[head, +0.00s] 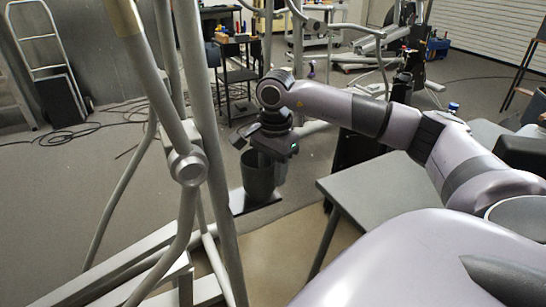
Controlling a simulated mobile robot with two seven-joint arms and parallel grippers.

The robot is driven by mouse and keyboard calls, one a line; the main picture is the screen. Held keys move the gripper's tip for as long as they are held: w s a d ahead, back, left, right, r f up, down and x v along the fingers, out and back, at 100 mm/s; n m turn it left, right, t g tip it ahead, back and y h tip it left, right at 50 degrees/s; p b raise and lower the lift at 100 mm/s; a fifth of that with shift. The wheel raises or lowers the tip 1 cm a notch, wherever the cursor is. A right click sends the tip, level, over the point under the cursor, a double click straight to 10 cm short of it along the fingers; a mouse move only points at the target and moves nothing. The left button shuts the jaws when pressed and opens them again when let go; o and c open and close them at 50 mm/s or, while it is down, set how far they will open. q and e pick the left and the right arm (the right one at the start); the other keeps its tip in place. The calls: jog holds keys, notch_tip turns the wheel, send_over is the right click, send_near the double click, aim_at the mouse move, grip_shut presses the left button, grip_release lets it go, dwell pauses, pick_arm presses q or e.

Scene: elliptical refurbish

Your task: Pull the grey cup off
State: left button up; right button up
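A dark grey cup (259,178) stands upright just right of the nearest grey upright tube. My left gripper is not in view.
Grey elliptical tubes with a round joint (188,166) rise at the left, close to my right gripper. A grey table (372,187) stands right of the cup, under my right arm. Dark cables (62,137) lie on the floor at the far left.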

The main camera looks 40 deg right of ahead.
jog(key=shift+f, duration=0.3)
grip_shut()
dwell(1.6)
